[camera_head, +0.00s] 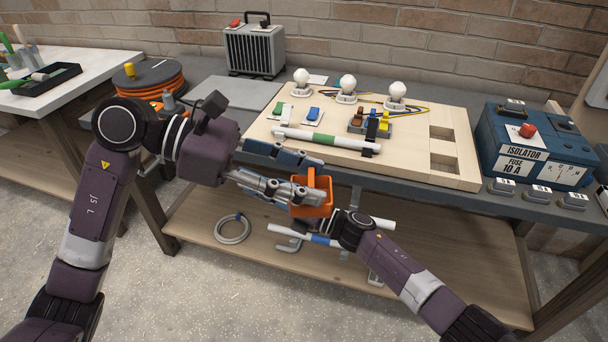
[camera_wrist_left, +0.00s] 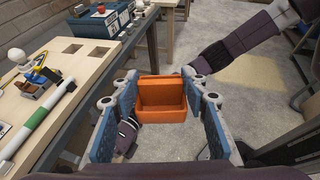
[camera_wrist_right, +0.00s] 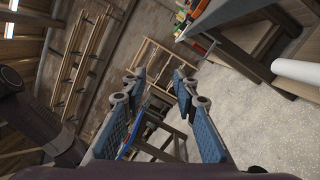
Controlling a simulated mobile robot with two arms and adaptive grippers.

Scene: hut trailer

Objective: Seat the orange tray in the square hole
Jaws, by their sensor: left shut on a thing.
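The orange tray (camera_head: 311,208) is an open box held in the air in front of the workbench edge. My left gripper (camera_head: 314,180) is shut on it; in the left wrist view the tray (camera_wrist_left: 162,112) sits between the two fingers, open side up. The pale wooden board (camera_head: 283,148) on the bench has two square holes at its right end, a far hole (camera_head: 442,132) and a near hole (camera_head: 444,163). Both holes lie right of the tray and look empty. My right gripper (camera_wrist_right: 158,88) is open and empty, low in front of the bench.
The board carries several bulbs, switches and a white-green tube (camera_head: 320,138) near its front edge. A blue isolator box (camera_head: 530,150) stands right of the board. A grey heater (camera_head: 254,50) and an orange cable reel (camera_head: 150,80) stand behind left. A lower shelf (camera_head: 210,225) lies below.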

